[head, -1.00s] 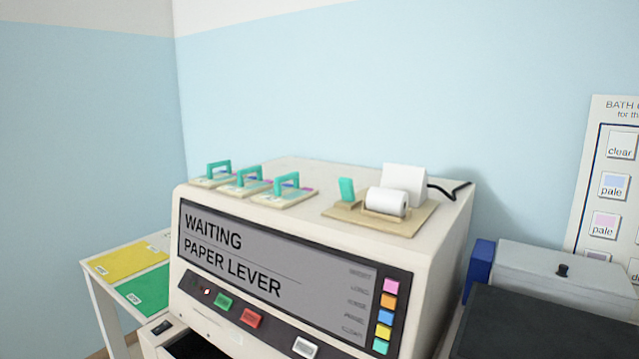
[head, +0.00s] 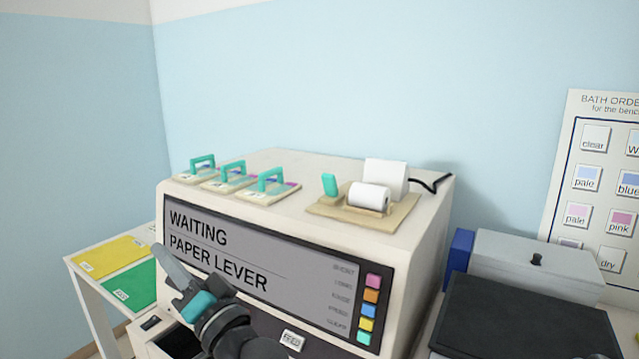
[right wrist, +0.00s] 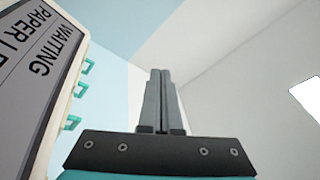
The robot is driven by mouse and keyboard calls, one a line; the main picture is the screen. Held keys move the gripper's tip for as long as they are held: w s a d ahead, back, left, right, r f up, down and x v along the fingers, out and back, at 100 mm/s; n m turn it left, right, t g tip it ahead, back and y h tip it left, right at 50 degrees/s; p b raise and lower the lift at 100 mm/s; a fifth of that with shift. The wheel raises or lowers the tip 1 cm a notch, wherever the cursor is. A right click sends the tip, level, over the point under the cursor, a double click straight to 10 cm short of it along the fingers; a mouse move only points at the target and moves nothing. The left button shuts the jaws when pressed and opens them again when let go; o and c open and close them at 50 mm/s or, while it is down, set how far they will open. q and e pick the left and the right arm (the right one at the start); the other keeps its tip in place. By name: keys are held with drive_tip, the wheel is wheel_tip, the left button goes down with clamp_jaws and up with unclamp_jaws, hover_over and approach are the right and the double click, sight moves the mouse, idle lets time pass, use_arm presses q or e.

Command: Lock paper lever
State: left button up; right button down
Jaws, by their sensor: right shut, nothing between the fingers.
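The paper lever (head: 330,185) is a small teal tab standing up on a tan plate (head: 400,217) on top of the white machine (head: 430,240). A white paper roll (head: 369,196) sits beside it on the same plate. The machine's screen (head: 300,262) reads "WAITING PAPER LEVER". My right gripper (head: 165,255) is in front of the screen's lower left, well apart from the lever. Its fingers are shut and empty, as the right wrist view (right wrist: 160,75) also shows. My left gripper is not in view.
Several slides with teal handles (head: 232,175) sit on the machine's top left. Coloured buttons (head: 370,310) line the screen's right. Yellow and green cards (head: 110,255) lie on a side table. A grey box (head: 540,265) and a black-topped unit (head: 530,320) stand at right.

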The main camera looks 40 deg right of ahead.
drive_tip(key=s+d+r+m+g+h, duration=0.1)
drive_tip(key=d+r+m+g+h, duration=0.1)
drive_tip(key=d+r+m+h, duration=0.8)
drive_tip(key=d+r+m+g+h, duration=0.35)
drive_tip(key=d+m+h, duration=0.25)
drive_tip(key=m+h, duration=0.8)
drive_tip(key=d+f+m+g+y, duration=0.6)
drive_tip(key=m+g, duration=0.6)
drive_tip(key=m, duration=0.6)
wheel_tip(320, 180, down, 3)
drive_tip(key=shift+w+r+g+y, duration=0.15)
drive_tip(key=shift+w+g+y, duration=0.25)
drive_tip(key=shift+y, duration=0.6)
